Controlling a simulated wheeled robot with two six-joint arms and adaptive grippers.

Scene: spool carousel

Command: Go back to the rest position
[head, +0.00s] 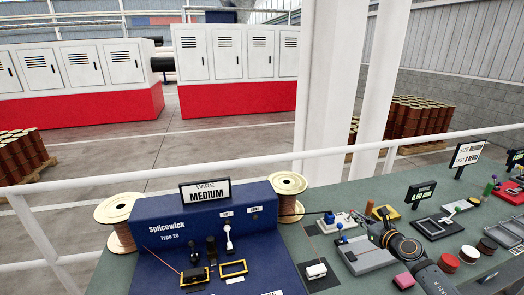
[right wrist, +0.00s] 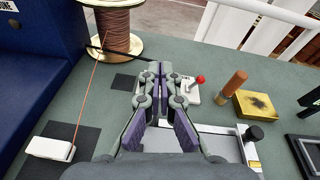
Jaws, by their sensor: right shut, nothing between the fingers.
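My right gripper (head: 362,220) reaches in from the lower right over the green bench (head: 328,248), to the right of the blue Splicewick machine (head: 165,240). In the right wrist view the right gripper (right wrist: 159,68) has its fingertips together with nothing between them. A copper wire spool (right wrist: 108,30) with pale flanges stands beyond the fingertips, to their left. A grey plate fixture (right wrist: 205,140) lies below the gripper and is partly hidden by it. A white block (right wrist: 50,149) sits on a dark pad, with a copper wire running from it towards the spool. My left gripper is not in view.
A red-knobbed lever (right wrist: 198,82), a yellow box (right wrist: 256,104) and a brown cylinder (right wrist: 233,84) stand near the right gripper. A second spool (head: 117,225) stands left of the machine. A white railing (head: 262,158) runs behind the bench. Small spools and signs fill the right side.

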